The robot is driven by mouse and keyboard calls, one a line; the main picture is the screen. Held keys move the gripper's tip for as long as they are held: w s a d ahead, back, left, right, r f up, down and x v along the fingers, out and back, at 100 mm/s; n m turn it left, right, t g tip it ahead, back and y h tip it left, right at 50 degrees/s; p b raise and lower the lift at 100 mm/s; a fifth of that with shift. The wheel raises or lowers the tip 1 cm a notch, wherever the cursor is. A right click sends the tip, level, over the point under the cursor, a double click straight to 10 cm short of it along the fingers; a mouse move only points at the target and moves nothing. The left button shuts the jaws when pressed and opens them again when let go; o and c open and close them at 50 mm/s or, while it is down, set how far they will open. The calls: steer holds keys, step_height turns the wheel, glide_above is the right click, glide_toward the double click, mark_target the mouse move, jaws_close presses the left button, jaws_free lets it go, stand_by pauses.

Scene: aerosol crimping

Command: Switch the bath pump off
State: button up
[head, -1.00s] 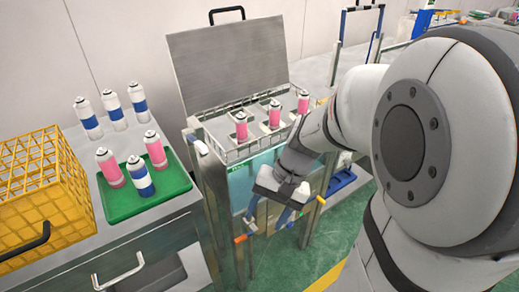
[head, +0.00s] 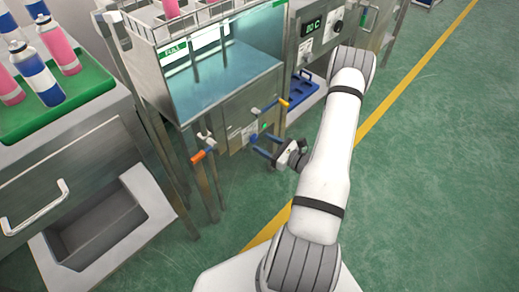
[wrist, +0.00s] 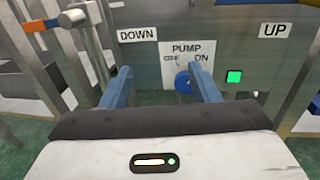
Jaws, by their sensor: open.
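In the head view, my gripper (head: 253,143) is just in front of the panel.
An orange-handled valve (head: 203,155) sticks out left of the panel, and a yellow-handled one (head: 283,102) above right. DOWN (wrist: 137,34) and UP (wrist: 275,30) labels flank the plate. The bath (head: 225,75) stands above. Green floor is clear at right.

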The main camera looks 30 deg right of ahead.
mark_target(256, 139)
step_height(256, 139, down, 5)
steer(key=d+m+t+h, duration=0.1)
steer(key=d+m+h, duration=0.1)
steer(key=d+h, duration=0.1)
steer(key=b+x, duration=0.1)
steer(key=x, duration=0.2)
steer(key=b+x, duration=0.1)
steer(key=x, duration=0.2)
steer(key=shift+w+a, duration=0.3)
steer(key=shift+a, duration=0.05)
steer(key=shift+c, duration=0.3)
